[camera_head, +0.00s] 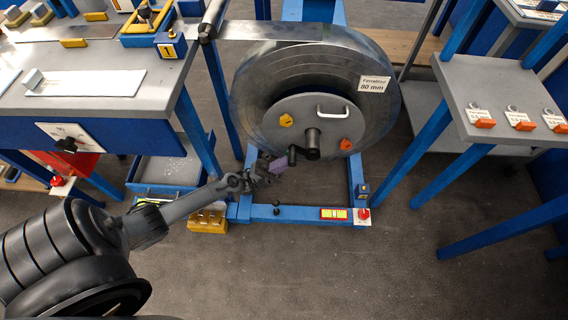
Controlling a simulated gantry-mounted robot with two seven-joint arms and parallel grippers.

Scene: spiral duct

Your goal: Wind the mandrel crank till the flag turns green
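The mandrel (312,115) is a large wheel of grey metal strip with a grey disc on its front, on a blue stand. A dark hub (312,138) sticks out of the disc. A short dark crank piece (293,155) shows at the hub's lower left. My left gripper (266,169) is at the disc's lower left edge, close by the crank piece. A small purple piece shows at its tip; I cannot tell what it is, or whether the fingers hold anything. My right gripper is out of view. I cannot make out which part is the flag; no clear green flag shows.
A yellow and red plate (333,213) and a red knob (364,213) sit on the stand's base. A grey workbench (110,95) stands at the left, a grey table (495,90) with orange-tagged items at the right. The floor in front is clear.

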